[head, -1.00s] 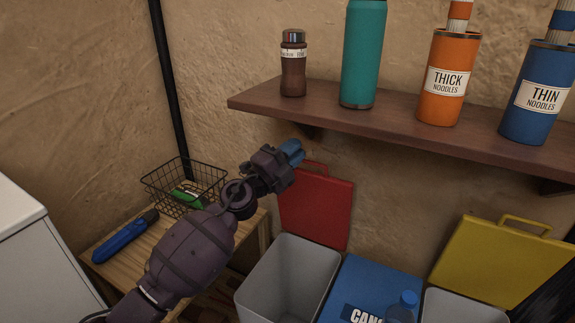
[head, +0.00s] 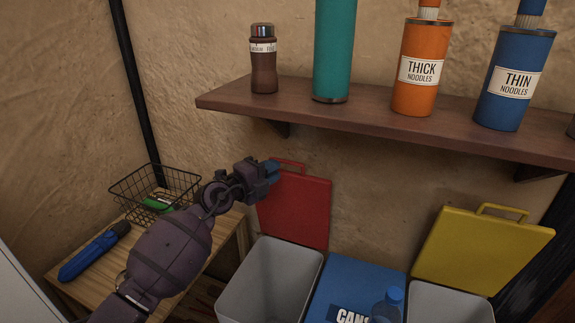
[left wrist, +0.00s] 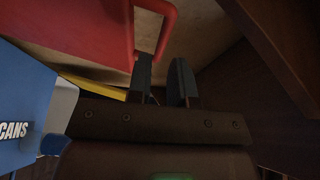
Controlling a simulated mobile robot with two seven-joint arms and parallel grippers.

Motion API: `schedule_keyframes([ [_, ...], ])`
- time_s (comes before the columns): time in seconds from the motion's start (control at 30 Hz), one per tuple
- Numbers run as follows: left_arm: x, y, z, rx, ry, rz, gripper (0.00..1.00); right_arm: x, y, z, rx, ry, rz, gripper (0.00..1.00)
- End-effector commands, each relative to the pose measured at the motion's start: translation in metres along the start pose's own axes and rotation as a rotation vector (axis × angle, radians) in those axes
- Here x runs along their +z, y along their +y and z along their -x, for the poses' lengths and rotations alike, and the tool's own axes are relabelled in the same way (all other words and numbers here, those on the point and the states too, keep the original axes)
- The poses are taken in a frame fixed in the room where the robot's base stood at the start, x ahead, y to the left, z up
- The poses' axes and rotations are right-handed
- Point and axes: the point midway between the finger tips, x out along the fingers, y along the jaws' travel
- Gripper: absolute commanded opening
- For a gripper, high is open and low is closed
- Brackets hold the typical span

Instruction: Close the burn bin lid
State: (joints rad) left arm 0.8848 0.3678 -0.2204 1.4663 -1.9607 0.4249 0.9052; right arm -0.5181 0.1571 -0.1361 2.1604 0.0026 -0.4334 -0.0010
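A red lid (head: 294,208) stands raised against the wall behind a grey open bin (head: 268,284); no "burn" label shows. Its red handle (head: 288,163) is at the top edge. The red lid (left wrist: 92,25) and handle (left wrist: 163,40) also show in the left wrist view. My left gripper (head: 272,171) is beside the handle at the lid's upper left. Its two fingers (left wrist: 163,82) are apart with nothing between them, their tips close to the handle. I cannot tell whether they touch it. My right gripper is out of view.
A shelf (head: 390,118) with bottles and noodle canisters overhangs the lid. A wire basket (head: 155,192) stands on a wooden table at left.

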Motion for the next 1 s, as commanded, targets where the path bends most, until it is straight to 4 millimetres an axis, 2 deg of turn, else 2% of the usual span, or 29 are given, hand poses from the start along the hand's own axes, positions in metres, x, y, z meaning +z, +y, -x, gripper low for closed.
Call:
schedule_keyframes([
  [0.03, 0.0, 0.006, -0.009, 0.004, 0.001, 0.004, 0.2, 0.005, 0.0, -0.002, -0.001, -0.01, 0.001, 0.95],
  [0.2, 0.0, 0.006, -0.032, 0.004, 0.0, 0.003, 0.2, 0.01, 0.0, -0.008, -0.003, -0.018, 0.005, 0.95],
  [0.4, 0.0, 0.004, -0.05, 0.003, 0.0, 0.002, 0.2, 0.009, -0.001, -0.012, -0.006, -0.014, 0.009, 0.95],
  [0.87, 0.0, -0.001, -0.057, -0.001, -0.001, -0.001, 0.2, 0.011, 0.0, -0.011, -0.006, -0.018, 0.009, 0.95],
  [1.0, 0.0, -0.001, -0.057, -0.001, -0.001, -0.001, 0.0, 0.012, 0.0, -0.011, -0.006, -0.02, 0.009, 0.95],
])
